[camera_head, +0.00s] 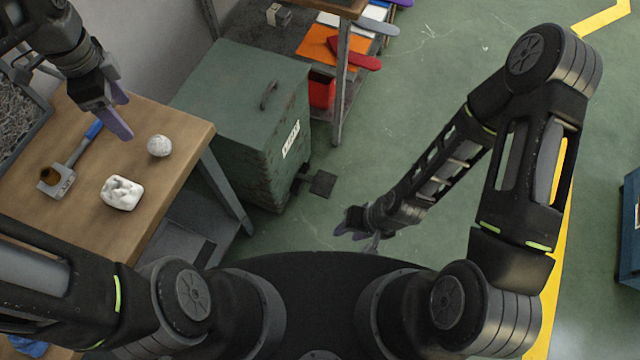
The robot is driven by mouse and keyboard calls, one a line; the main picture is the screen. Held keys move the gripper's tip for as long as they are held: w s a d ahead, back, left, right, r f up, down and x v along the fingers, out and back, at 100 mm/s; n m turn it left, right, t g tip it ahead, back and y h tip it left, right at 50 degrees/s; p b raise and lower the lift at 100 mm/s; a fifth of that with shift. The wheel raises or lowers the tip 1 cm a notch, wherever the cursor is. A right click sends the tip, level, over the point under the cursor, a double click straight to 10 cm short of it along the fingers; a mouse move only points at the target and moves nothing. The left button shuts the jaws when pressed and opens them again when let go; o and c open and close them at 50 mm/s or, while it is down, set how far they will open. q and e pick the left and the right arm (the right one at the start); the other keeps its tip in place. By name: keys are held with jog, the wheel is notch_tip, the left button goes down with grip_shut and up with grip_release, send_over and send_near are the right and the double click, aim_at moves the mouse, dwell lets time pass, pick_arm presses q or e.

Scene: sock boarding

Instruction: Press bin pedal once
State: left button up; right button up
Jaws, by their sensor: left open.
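The green metal bin (245,75) stands beside the table, with a handle (268,95) on its lid and a white label on its front; the lid is down. Its dark square pedal (322,183) sticks out low at the front, near the floor. My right gripper (358,238) is to the right of and nearer to me than the pedal, apart from it, with its fingers spread and nothing visible between them. My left gripper (112,122) is open and empty above the wooden table.
The wooden table (180,135) at left holds a white ball (160,146), a white lumpy block (121,192) and a blue-handled tool (70,165). A shelf (345,75) with flat coloured pieces stands behind the bin.

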pick_arm(q)
grip_shut()
dwell(0.5)
dwell(0.7)
